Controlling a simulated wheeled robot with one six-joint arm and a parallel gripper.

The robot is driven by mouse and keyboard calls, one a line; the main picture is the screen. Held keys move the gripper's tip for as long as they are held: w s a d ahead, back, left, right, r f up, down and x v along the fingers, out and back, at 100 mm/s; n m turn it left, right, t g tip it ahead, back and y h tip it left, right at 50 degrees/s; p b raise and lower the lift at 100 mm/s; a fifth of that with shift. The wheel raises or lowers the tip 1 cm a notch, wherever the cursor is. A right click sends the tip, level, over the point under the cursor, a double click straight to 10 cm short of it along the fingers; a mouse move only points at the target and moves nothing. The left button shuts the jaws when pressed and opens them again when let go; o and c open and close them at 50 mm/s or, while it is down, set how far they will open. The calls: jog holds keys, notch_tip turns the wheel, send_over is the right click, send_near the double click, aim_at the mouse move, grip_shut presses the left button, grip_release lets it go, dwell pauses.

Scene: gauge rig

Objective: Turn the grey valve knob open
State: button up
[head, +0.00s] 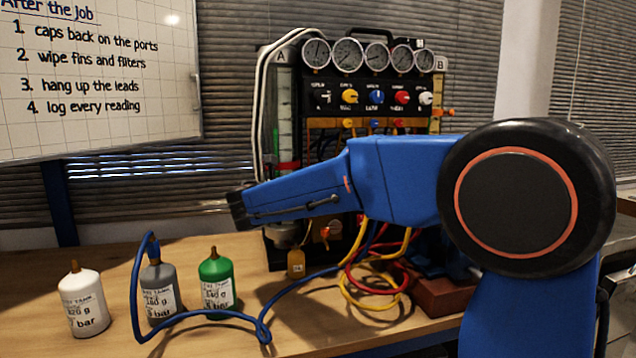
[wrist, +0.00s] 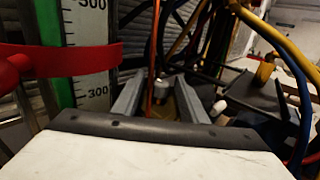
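My gripper (wrist: 162,98) shows in the wrist view with its two grey fingers apart. A small pale grey knob (wrist: 162,85) shows between and beyond the fingertips, and it looks like the valve knob. I see gaps on both sides of it, and cannot tell how far ahead of the tips it is. In the head view my blue forearm crosses the lower part of the gauge rig (head: 335,97), so my fingers and this knob are hidden there. A yellow tag (head: 296,264) hangs at the rig's foot below the forearm.
A scale column with a red band (wrist: 75,60) stands close on the left of the wrist view. Hoses (wrist: 270,35) crowd the right. White (head: 82,305), grey (head: 160,292) and green (head: 215,284) tanks stand at the table's left, with a blue hose (head: 263,330) nearby.

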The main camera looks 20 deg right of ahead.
grip_shut()
jog(key=shift+d, duration=0.1)
jog(key=shift+d+r+n+t+y, duration=0.1)
jog(key=shift+n+t+y, duration=0.7)
jog(key=shift+t+y, duration=0.1)
jog(key=shift+n+t+y, duration=1.3)
jog(key=shift+n+y, duration=0.2)
jog(key=shift+y, duration=0.5)
